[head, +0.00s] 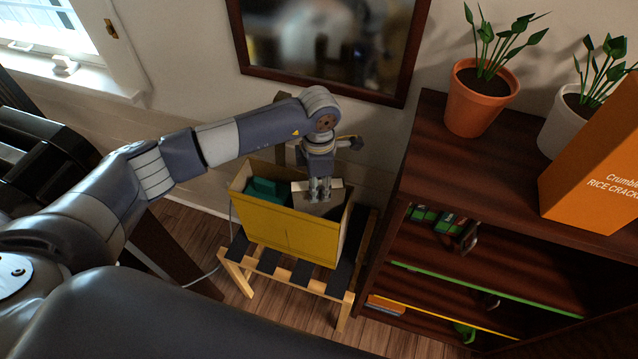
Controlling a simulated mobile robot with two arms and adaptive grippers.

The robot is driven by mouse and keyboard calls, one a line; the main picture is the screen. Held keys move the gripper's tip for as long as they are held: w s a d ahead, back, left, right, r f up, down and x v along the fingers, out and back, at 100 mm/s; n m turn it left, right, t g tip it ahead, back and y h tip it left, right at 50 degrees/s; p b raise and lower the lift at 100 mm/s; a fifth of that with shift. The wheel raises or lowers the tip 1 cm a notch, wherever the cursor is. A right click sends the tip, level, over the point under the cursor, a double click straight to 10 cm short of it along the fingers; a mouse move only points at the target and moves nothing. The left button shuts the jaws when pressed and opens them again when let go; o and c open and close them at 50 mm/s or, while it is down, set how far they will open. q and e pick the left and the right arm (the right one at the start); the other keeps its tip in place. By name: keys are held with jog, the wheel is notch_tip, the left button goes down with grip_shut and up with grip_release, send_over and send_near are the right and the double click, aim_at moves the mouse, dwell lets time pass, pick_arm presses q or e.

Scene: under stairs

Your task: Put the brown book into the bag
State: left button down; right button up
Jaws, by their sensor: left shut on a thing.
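The bag (290,233) is yellow, boxy and open at the top, and stands upright on a small slatted wooden stool. My left gripper (320,197) points down over the right half of its opening. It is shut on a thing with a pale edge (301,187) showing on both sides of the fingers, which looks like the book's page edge. Its brown cover cannot be made out clearly, and its lower part is hidden by the bag's front wall. A dark green thing (267,190) is in the bag's left half. My right gripper is out of view.
The slatted stool (237,277) stands against the wall. A dark wooden shelf (420,160) is close on its right, bearing a terracotta plant pot (477,103), a white pot (560,130) and an orange cracker box (598,165).

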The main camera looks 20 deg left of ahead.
aim_at(319, 211)
pick_arm(q)
jog(key=shift+f+b, duration=4.55)
jog(key=shift+f, duration=1.1)
jog(key=c, duration=1.2)
grip_release()
jog(key=shift+r, duration=0.1)
notch_tip(319, 211, up, 12)
jog(key=shift+f, duration=0.1)
